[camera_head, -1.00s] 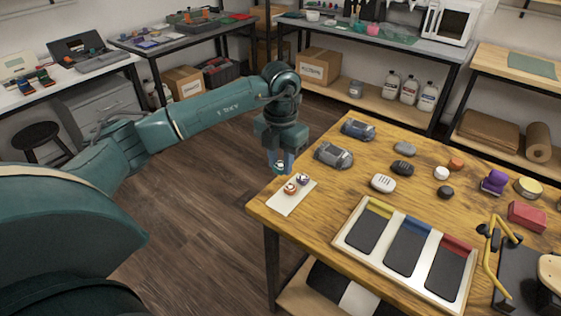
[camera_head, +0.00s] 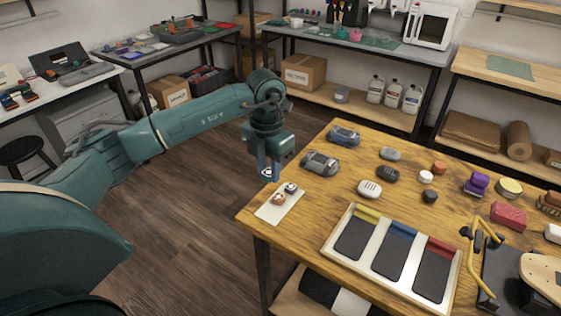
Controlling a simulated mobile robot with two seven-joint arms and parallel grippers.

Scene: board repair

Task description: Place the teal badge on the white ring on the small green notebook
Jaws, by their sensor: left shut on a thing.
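My left gripper (camera_head: 268,174) points down at the left edge of the wooden table, just behind a white card. It is shut on a small teal-and-pale thing (camera_head: 267,172) that looks like the teal badge, mostly hidden by the fingers. The white card (camera_head: 268,213) lies at the table's left corner with two small round pieces on it, one copper-coloured (camera_head: 278,198) and one dark and pale (camera_head: 291,187). I cannot make out a small green notebook or its white ring. My right gripper is not in view.
A tray (camera_head: 342,268) with yellow, blue and red-marked compartments lies at the table's front. Grey devices (camera_head: 320,163) and several small pucks stand behind it. A purple object (camera_head: 477,183), a red block (camera_head: 508,215) and a yellow-armed fixture (camera_head: 472,255) are at the right.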

